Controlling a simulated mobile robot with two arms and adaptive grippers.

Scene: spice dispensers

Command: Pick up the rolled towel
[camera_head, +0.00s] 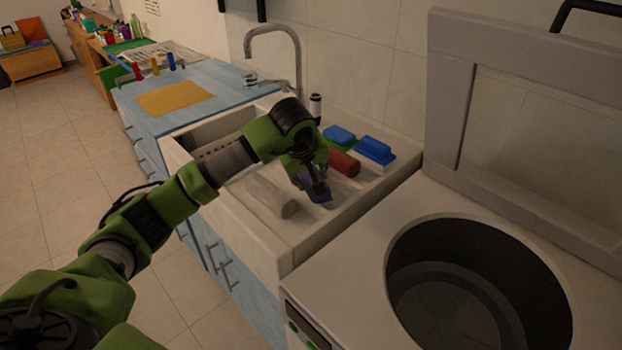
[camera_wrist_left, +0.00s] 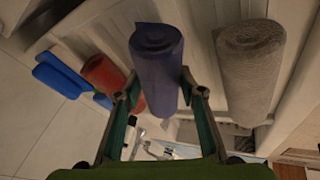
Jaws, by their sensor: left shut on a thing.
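A dark blue rolled towel (camera_wrist_left: 157,60) sits between the two fingers of my left gripper (camera_wrist_left: 161,88) in the left wrist view. The fingers are shut on its sides. In the head view my left gripper (camera_head: 308,180) points down over the sink's ribbed drainboard, and the blue towel (camera_head: 318,190) is mostly hidden behind it. A grey-beige rolled towel (camera_head: 268,195) lies to its left, and also shows in the wrist view (camera_wrist_left: 249,70). A red rolled towel (camera_head: 343,162) lies to its right, and also shows in the wrist view (camera_wrist_left: 101,72). My right gripper is not in view.
Blue-topped sponges or brushes (camera_head: 374,150) lie at the back of the drainboard. A tap (camera_head: 297,60) rises behind the sink. A top-loading washer (camera_head: 350,240) with its lid up stands at the right. A blue counter (camera_head: 215,80) with a yellow cloth (camera_head: 175,97) is at the left.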

